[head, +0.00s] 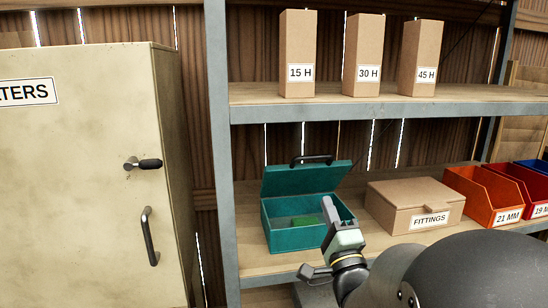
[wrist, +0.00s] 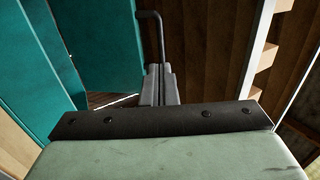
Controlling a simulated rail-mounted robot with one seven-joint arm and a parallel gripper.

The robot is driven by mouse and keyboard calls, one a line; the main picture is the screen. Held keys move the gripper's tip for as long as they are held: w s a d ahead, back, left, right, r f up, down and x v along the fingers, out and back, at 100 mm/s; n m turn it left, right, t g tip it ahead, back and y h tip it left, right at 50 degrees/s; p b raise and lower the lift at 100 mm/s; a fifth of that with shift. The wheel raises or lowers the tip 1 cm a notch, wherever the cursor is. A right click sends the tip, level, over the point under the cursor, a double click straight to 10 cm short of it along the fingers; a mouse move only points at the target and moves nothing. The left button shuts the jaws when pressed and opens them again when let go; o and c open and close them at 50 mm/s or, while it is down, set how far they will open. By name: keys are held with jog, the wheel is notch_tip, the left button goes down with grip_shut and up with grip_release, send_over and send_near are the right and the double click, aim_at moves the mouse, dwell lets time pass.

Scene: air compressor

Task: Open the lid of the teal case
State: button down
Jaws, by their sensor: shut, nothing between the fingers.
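The teal case (head: 282,239) stands on the lower shelf in the head view. Its lid (head: 300,180) is raised and leans back, with a dark handle (head: 312,159) along its top edge. A green block (head: 305,221) lies inside the case. My gripper (head: 328,205) is at the right part of the case opening, below the raised lid; its fingers are together and empty. In the wrist view the shut fingers (wrist: 158,75) point away from the camera. Teal panels (wrist: 100,45) fill the left there, and a dark bent rod, apparently the handle (wrist: 160,35), shows by the fingertips.
A cardboard FITTINGS box (head: 415,204) stands right of the case, with an orange bin (head: 490,196) and red bin (head: 525,182) beyond. The upper shelf (head: 375,108) runs above, holding three cardboard boxes. A cream cabinet (head: 90,200) stands at the left.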

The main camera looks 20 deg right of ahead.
aim_at(315, 170)
jog(key=p+x, duration=0.8)
jog(key=x, duration=0.3)
jog(key=shift+w+d+r, duration=0.1)
